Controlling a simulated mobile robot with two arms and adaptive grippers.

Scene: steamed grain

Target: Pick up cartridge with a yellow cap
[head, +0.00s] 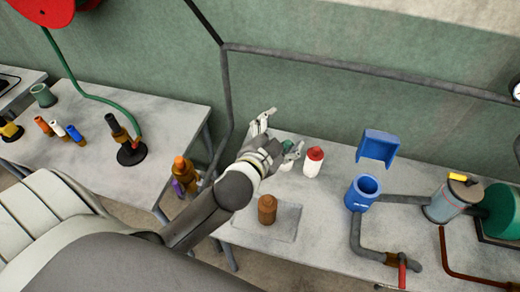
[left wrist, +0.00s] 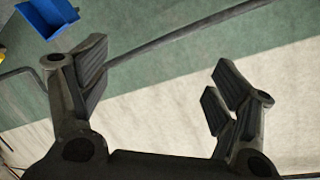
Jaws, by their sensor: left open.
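I cannot make out a cartridge with a yellow cap in either view. In the head view a white bottle with a red cap (head: 313,162) stands upright on the right-hand table, just right of my left gripper (head: 285,131). A small green thing (head: 287,145) shows between the gripper's fingers or behind them, mostly hidden. My left gripper is open. In the left wrist view its two fingers (left wrist: 158,85) are wide apart, with only wall between them. My right gripper is not in view.
A brown cylinder (head: 267,209) stands on the right-hand table (head: 330,235). Right of it are a blue open container (head: 362,192), a blue holder (head: 378,146), which also shows in the left wrist view (left wrist: 48,15), and pipes. An orange-and-purple object (head: 182,170) is between the tables.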

